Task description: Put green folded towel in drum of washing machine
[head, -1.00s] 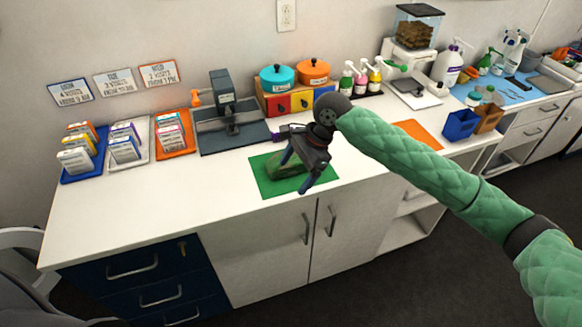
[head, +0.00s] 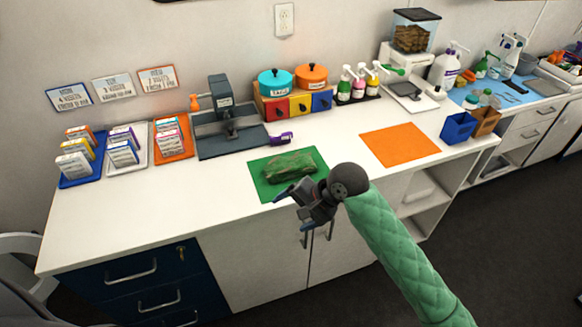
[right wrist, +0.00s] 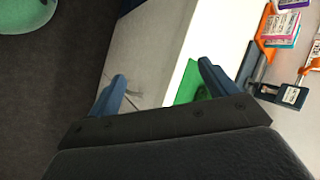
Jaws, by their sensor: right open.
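A dark green, mottled, bundle-like item (head: 290,166) lies on a flat green mat (head: 262,187) on the white counter; I cannot tell for sure that it is the folded towel. My right gripper (head: 293,210) is open and empty, in front of the mat near the counter's front edge, apart from the item. In the right wrist view its two blue fingers (right wrist: 160,88) stand wide apart, with part of the green mat (right wrist: 186,82) behind one finger. No washing machine or drum shows. My left gripper is out of view.
An orange mat (head: 398,144) lies bare to the right. A dark grey press-like device (head: 230,125), a purple-ended tool (head: 281,138) and colored trays (head: 82,165) stand behind and left. The counter's front left is clear. Cabinet doors (head: 250,250) are below.

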